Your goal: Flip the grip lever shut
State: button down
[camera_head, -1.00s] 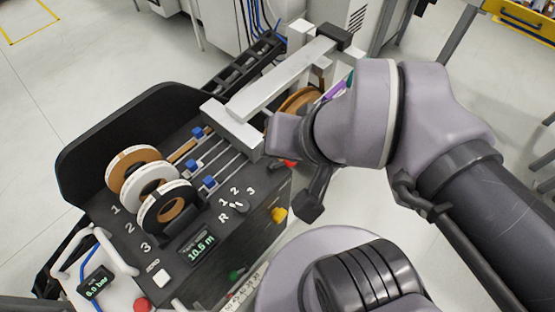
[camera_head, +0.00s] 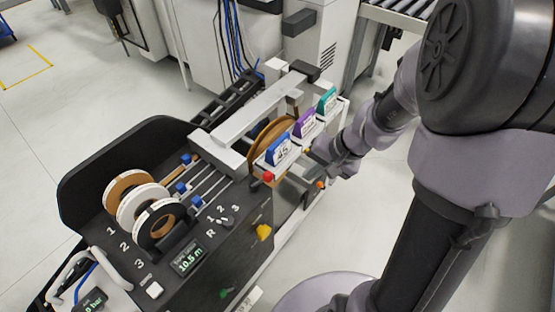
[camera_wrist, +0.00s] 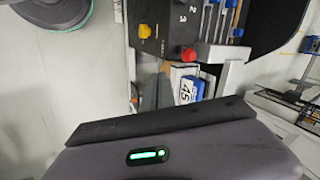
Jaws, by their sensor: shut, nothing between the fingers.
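A lever with a red knob (camera_head: 268,176) stands at the right end of the black machine, beside the blue card marked 45. The red knob also shows in the wrist view (camera_wrist: 188,54). A small orange-tipped part (camera_head: 320,184) sits lower on the machine's right side. I cannot tell for sure which of these is the grip lever. My gripper (camera_head: 318,160) is shut and empty, close to the machine's right side, right of the red knob. Its fingertips are small and partly hidden in the head view. I see no clear contact with any lever.
A yellow knob (camera_head: 264,232) and a green knob (camera_head: 226,293) are on the machine's front side. Blue (camera_head: 279,150), purple (camera_head: 304,123) and teal (camera_head: 327,101) cards stand beside a brown roll (camera_head: 262,134). A pale beam (camera_head: 255,110) spans the machine. Open floor lies to the right.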

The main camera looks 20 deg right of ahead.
jog(key=w+a+f+b, duration=0.3)
jog(key=w+a+f, duration=0.2)
jog(key=f, duration=0.3)
jog(key=shift+w+a+b, duration=0.3)
jog(key=shift+w+a, duration=0.1)
jog(key=shift+a, duration=0.2)
jog(key=w+a+r+g+h+p, duration=0.1)
jog(key=w+r+p, duration=0.1)
jog(key=p, duration=0.7)
jog(key=w+a+r+g+p, duration=0.1)
jog(key=w+a+r+p, duration=0.1)
jog(key=p, duration=0.8)
jog(key=shift+h, duration=0.4)
jog(key=shift+w+a+f+b, duration=0.35)
jog(key=shift+w+a, duration=0.75)
jog(key=shift+w, duration=0.45)
jog(key=shift+w+a+f+b, duration=0.2)
jog(key=shift+w+a+b, duration=0.15)
jog(key=shift+w+a, duration=0.95)
jog(key=shift+w+a+f+b, duration=0.35)
jog(key=shift+w+a, duration=0.55)
jog(key=shift+w, duration=0.85)
jog(key=shift+a, duration=0.1)
